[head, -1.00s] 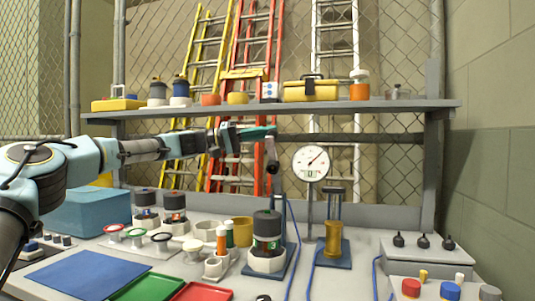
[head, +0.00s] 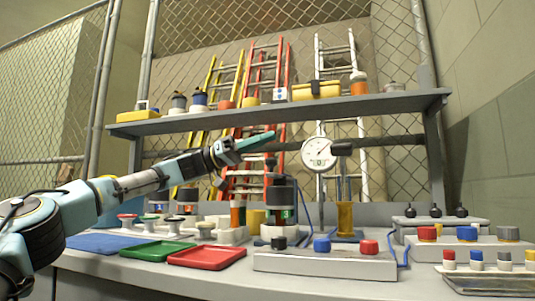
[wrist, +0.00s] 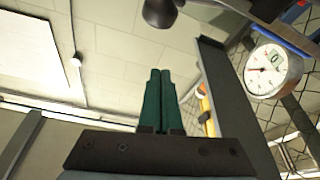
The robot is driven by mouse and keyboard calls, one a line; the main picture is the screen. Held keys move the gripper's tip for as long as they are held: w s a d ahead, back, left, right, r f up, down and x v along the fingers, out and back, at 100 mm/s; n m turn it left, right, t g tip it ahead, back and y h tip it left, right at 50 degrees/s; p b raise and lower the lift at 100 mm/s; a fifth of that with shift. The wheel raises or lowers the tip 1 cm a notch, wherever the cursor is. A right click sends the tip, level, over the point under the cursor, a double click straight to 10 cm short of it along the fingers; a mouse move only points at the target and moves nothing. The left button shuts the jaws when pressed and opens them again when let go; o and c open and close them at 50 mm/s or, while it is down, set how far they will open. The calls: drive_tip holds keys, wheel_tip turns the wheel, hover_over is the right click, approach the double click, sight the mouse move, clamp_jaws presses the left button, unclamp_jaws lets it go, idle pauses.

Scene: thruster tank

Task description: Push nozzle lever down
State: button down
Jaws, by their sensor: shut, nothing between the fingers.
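My gripper (head: 272,135) has green fingers pressed together with nothing between them. It points right and slightly up, in front of the shelf. A dark rounded knob (head: 270,162), which looks like the nozzle lever's end, shows just below the fingertips, above the black-capped thruster (head: 282,194) on its stand. In the wrist view a dark knob (wrist: 160,12) shows at the top edge, beyond the shut fingers (wrist: 159,76) and apart from them. I cannot tell how far the lever is tilted. The round dial gauge (head: 318,153) stands right of the fingertips.
The grey shelf (head: 400,103) runs behind and above my gripper. A stand with a yellow cylinder (head: 345,218) is to the right. A white box with black, blue and red knobs (head: 325,262) lies at the bench front. Red (head: 208,256) and green trays lie left.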

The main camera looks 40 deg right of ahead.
wheel_tip(320, 180, down, 6)
drive_tip(key=s+a+b, duration=0.1)
drive_tip(key=a+b, duration=0.1)
drive_tip(key=b, duration=0.4)
drive_tip(key=shift+s+r, duration=0.15)
drive_tip(key=shift+f, duration=0.2)
wheel_tip(320, 180, up, 5)
drive_tip(key=w+p, duration=0.1)
drive_tip(key=p, duration=0.2)
drive_tip(key=p+v, duration=0.1)
drive_tip(key=v, duration=0.8)
drive_tip(key=shift+w+p, duration=0.2)
drive_tip(key=shift+p, duration=0.15)
